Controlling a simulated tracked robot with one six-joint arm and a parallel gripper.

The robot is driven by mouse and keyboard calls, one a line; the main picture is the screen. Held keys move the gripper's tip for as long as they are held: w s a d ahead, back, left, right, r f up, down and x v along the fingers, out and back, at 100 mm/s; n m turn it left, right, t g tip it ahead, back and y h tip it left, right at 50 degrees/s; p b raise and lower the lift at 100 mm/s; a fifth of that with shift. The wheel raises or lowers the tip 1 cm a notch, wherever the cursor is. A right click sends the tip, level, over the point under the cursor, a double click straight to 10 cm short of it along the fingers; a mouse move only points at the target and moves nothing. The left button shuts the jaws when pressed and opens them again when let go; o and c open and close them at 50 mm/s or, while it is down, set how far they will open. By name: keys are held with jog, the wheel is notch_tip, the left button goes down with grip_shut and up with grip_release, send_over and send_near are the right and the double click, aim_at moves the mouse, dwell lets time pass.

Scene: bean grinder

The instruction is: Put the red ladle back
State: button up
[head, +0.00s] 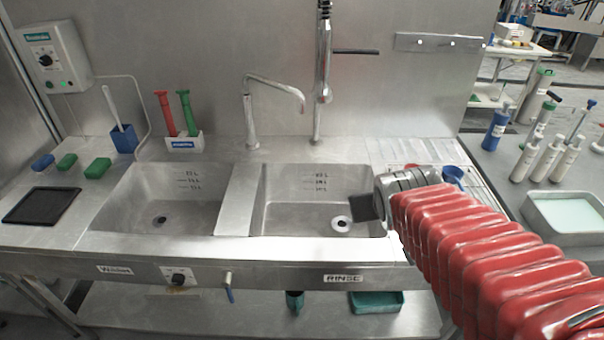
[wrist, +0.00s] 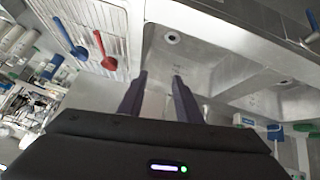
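The red ladle (wrist: 108,62) lies on the wire drying rack (wrist: 88,15) beside the right basin, next to a blue ladle (wrist: 80,52). In the head view only a small red patch of the red ladle (head: 411,166) shows behind my arm, and the blue ladle (head: 453,173) is partly visible. My gripper (head: 364,205) hangs over the right side of the right basin. In the wrist view my gripper (wrist: 160,85) has its two fingers apart with nothing between them. The ladles are off to the upper left of the fingers there.
A wall rail (head: 440,42) with small pegs is mounted above the rack and is bare. A tall faucet (head: 322,70) and a thinner bent tap (head: 249,110) stand behind the basins. A white holder (head: 184,145) with red and green tools stands at the back left.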

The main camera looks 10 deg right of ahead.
jog(key=s+a+r+n+g+y, duration=0.1)
jog(key=s+a+g+y, duration=0.1)
jog(key=s+a, duration=0.9)
jog(key=shift+a+r+y, duration=0.35)
jog(key=shift+a+y, duration=0.15)
jog(key=shift+a, duration=0.1)
